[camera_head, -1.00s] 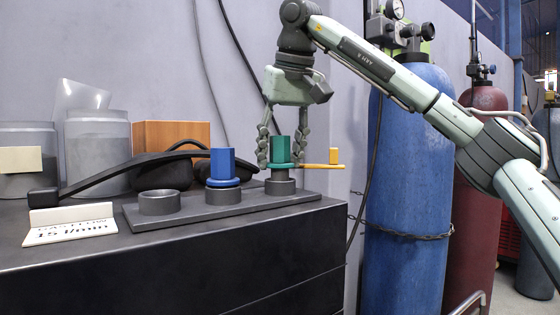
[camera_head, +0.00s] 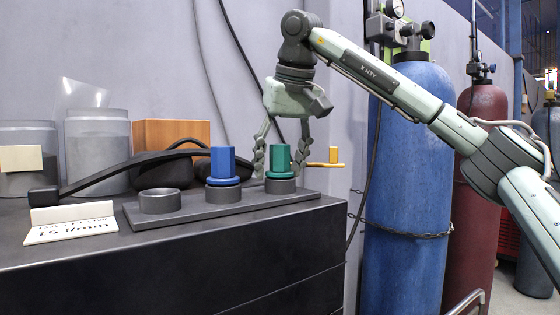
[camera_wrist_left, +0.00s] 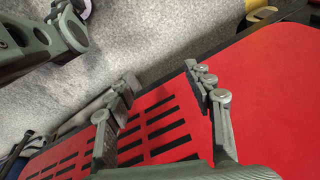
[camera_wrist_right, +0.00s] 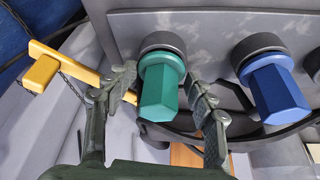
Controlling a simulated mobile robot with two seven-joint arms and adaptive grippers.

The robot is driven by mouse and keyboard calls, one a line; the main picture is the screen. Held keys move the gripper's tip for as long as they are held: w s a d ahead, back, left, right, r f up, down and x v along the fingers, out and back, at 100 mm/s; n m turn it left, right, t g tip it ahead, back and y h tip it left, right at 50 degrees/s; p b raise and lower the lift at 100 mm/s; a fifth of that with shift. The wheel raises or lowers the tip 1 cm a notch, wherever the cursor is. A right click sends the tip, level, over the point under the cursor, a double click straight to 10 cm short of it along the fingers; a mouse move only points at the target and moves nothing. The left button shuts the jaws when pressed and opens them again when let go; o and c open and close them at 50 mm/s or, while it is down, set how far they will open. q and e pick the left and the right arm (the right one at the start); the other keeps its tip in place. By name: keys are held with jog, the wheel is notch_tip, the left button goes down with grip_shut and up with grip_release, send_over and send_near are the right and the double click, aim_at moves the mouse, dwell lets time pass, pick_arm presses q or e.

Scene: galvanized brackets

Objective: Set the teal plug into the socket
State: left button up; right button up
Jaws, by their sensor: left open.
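The teal plug (camera_head: 278,158) stands upright in the right-hand socket (camera_head: 281,186) of a dark base, its flange low against the socket ring. The right wrist view shows the hexagonal teal plug (camera_wrist_right: 160,90) and its round socket (camera_wrist_right: 163,42). My right gripper (camera_head: 279,172) has a finger on each side of the plug. In the right wrist view its fingers (camera_wrist_right: 166,88) stand apart with gaps to the plug, so it is open. My left gripper (camera_wrist_left: 165,80) is open and empty above a red surface.
A blue plug (camera_head: 222,163) stands in the middle socket, close to my right gripper. The left socket (camera_head: 160,202) is empty. A yellow T-shaped handle (camera_head: 333,156) lies just right of the plug.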

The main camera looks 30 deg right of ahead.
jog(key=shift+o, duration=0.8)
jog(key=shift+f, duration=0.5)
jog(key=shift+r, duration=0.65)
pick_arm(q)
jog(key=shift+f, duration=0.1)
pick_arm(e)
jog(key=v, duration=1.2)
jog(key=shift+r, duration=0.3)
pick_arm(q)
jog(key=shift+w, duration=0.15)
